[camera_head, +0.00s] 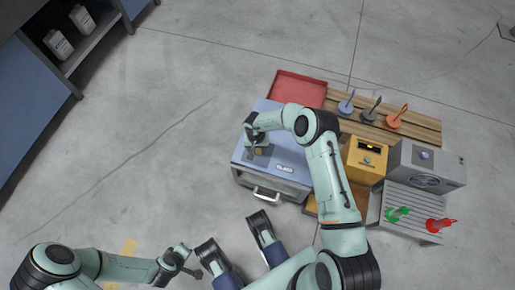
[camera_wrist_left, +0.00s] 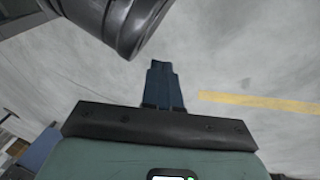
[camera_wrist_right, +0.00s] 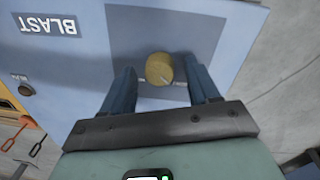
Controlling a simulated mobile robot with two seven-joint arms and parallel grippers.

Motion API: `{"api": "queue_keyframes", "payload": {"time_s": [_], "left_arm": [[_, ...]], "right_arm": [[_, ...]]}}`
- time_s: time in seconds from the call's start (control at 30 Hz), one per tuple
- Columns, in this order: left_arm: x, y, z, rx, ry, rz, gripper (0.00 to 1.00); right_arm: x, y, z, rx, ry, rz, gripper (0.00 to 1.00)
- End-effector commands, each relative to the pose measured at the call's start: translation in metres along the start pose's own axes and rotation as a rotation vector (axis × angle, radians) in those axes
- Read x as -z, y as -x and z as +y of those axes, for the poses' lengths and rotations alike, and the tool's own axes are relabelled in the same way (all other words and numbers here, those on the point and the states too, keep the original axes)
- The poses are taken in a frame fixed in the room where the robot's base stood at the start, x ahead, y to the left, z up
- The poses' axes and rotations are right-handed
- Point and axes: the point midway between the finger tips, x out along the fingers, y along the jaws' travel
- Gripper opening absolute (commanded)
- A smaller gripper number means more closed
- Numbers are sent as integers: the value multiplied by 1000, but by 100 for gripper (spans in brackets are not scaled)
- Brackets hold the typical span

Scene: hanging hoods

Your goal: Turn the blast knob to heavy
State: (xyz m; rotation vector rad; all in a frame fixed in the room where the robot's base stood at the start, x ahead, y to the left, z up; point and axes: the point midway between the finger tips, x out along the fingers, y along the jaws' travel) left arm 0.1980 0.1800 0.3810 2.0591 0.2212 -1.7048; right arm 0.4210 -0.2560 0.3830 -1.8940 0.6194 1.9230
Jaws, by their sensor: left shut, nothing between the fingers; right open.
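The blast cabinet (camera_head: 287,157) is a blue box with a front handle, right of centre in the head view. In the right wrist view its blue top (camera_wrist_right: 85,55) has a white BLAST label (camera_wrist_right: 48,27) and a grey square plate. A round brass-yellow knob (camera_wrist_right: 159,68) with a pale pointer mark sits on that plate. My right gripper (camera_wrist_right: 160,82) is open, with one finger on each side of the knob; contact cannot be told. It also shows over the cabinet in the head view (camera_head: 256,150). My left gripper (camera_head: 190,266) is shut and empty above the floor, away from the cabinet.
A red tray (camera_head: 298,88) lies behind the cabinet. A wooden pallet (camera_head: 420,126) with several coloured tools, a yellow box (camera_head: 364,163) and a grey machine (camera_head: 425,166) stand to its right. Shelves (camera_head: 92,45) stand far left. The floor between is clear.

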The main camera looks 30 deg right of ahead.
Motion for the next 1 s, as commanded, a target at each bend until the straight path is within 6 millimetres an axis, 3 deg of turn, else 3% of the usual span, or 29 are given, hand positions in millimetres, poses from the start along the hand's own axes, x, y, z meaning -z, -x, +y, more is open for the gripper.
{"api": "queue_keyframes", "payload": {"time_s": [0.17,0.33,0.67,1.0], "left_arm": [[0,0,0,0,0,-1,0],[0,0,0,0,0,-1,0],[-2,-2,-1,2,1,-6,0],[-13,-10,-10,18,10,-42,0]], "right_arm": [[0,0,0,0,0,0,60],[0,0,0,0,0,0,5],[0,0,0,0,-29,-2,4],[1,0,1,1,-236,-11,4]]}}
